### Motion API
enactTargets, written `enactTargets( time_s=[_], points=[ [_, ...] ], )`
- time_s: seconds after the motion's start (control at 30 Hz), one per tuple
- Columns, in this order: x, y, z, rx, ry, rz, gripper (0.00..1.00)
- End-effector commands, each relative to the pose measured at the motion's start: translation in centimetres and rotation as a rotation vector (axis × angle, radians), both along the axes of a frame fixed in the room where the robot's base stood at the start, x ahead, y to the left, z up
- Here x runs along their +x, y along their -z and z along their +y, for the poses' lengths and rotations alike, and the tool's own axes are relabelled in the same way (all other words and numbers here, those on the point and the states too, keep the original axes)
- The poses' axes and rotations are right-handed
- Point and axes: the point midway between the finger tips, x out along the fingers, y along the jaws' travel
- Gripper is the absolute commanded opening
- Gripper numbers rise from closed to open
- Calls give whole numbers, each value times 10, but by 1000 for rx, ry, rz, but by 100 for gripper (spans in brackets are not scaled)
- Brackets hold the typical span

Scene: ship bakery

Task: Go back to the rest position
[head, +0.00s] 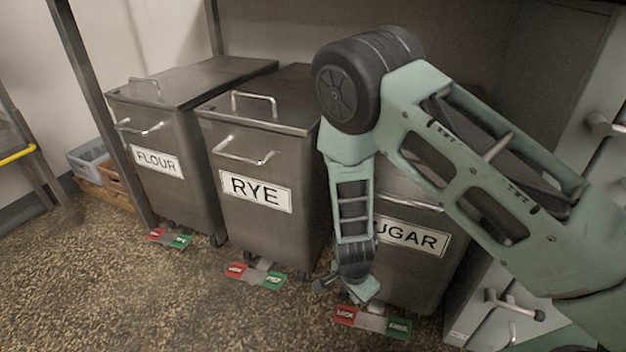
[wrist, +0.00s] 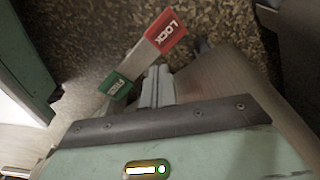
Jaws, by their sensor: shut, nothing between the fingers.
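My gripper (head: 352,290) hangs low in front of the bin labelled SUGAR (head: 430,275), just above that bin's foot pedal (head: 371,322). The pedal has a red LOCK end on the left and a green end on the right. In the wrist view my gripper's grey fingers (wrist: 157,86) are together and empty. The same pedal shows beyond them, with its red end (wrist: 166,31) and green end (wrist: 115,86). I cannot tell whether the fingertips touch the pedal. My arm hides much of the SUGAR bin.
Steel bins labelled RYE (head: 255,190) and FLOUR (head: 155,160) stand to the left, with pedals (head: 255,275) at floor level. A metal post (head: 105,110) stands by FLOUR. A grey cabinet (head: 495,305) with handles is at right. The speckled floor (head: 130,300) in front is clear.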

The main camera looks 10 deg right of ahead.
Motion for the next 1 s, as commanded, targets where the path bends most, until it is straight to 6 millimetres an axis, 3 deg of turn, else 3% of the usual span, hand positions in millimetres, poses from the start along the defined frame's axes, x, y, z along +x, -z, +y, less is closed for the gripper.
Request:
enactTargets(
  time_s=[0.13, 0.23, 0.4, 0.6, 0.8, 1.0],
  points=[
    [0, -15, 9, 22, -32, 7, 0],
    [-4, -48, 29, 72, -120, 28, 0],
    [-26, -138, 72, 189, -401, 72, 0],
    [-68, -244, 102, 273, -800, 89, 0],
    [-120, -333, 103, 271, -1212, 85, 0],
    [-162, -386, 87, 200, -1531, 91, 0]
  ],
)
